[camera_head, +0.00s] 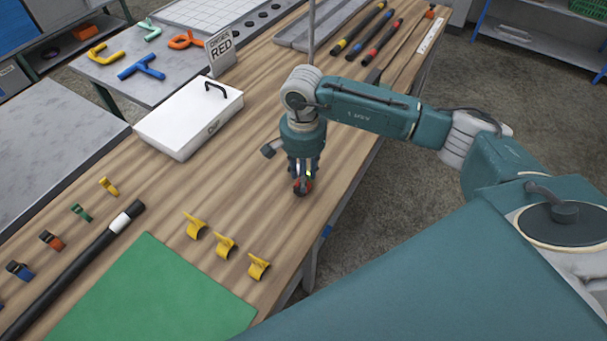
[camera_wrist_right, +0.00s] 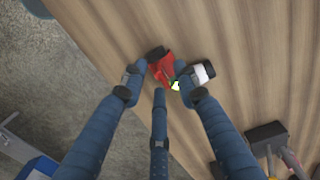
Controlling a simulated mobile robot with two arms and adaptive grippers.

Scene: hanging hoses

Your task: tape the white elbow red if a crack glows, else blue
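My right gripper (camera_head: 303,178) points down over the wooden bench, its fingers around a small red piece (camera_head: 304,187). In the right wrist view the gripper (camera_wrist_right: 160,88) has its fingertips close about this red piece (camera_wrist_right: 163,68), which has a dark end. A white piece with dark ends (camera_wrist_right: 201,74) lies beside it at the right fingertip; I cannot tell whether it is the white elbow. Whether the fingers grip is also unclear. My left gripper is out of view.
A sign reading RED (camera_head: 221,50) stands behind a white lidded box (camera_head: 190,116). Coloured fittings (camera_head: 141,68) lie on the grey table. A black hose with a white band (camera_head: 75,268), small clips, three yellow clips (camera_head: 225,245) and a green mat (camera_head: 150,300) lie in front.

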